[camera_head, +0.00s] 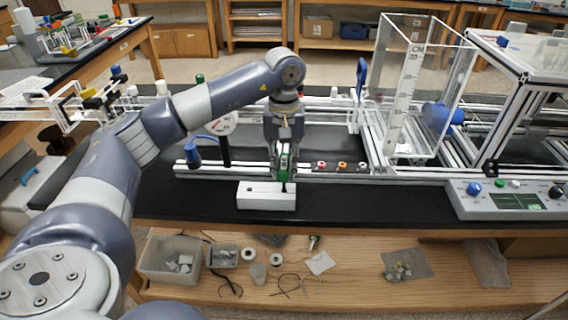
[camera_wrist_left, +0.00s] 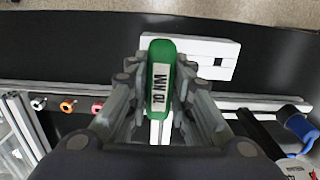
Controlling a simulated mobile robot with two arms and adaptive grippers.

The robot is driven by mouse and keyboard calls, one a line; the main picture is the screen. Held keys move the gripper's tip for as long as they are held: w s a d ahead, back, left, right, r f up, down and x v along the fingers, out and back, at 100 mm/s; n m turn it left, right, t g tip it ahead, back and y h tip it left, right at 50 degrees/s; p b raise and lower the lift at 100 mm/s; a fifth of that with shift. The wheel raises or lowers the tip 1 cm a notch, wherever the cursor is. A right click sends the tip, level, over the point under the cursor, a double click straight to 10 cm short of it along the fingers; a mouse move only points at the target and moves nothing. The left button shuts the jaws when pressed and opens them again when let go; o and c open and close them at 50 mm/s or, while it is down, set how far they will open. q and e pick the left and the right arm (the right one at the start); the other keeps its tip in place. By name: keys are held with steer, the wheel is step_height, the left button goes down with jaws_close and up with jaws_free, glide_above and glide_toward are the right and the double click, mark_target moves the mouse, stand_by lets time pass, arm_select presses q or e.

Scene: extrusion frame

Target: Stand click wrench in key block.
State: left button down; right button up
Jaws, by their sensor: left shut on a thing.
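The click wrench has a green handle (camera_head: 284,160) and stands roughly upright in my left gripper (camera_head: 286,152). The gripper is shut on the handle. In the left wrist view the handle (camera_wrist_left: 162,80) carries a white label reading "10 NM" and lies between the two fingers (camera_wrist_left: 160,108). The white key block (camera_head: 262,201) lies on the black bench top directly below. The wrench's dark lower end meets the block's right part in the head view. I cannot tell whether it is inside a hole. In the left wrist view the handle hides part of the block (camera_wrist_left: 210,70).
An aluminium rail (camera_head: 340,176) runs behind the block, with a strip of coloured knobs (camera_head: 342,166) to the right. A blue lamp-like part (camera_head: 195,152) stands left. A control box (camera_head: 508,200) sits far right. The bench between block and box is clear.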

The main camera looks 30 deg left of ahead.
arm_select(q)
steer(key=shift+f+b, duration=0.4)
steer(key=shift+f, duration=0.25)
steer(key=c, duration=1.3)
jaws_free()
steer(key=shift+c, duration=0.2)
steer(key=shift+r, duration=0.1)
step_height(320, 180, up, 12)
steer(key=shift+w+a, duration=0.15)
steer(key=shift+w, duration=0.05)
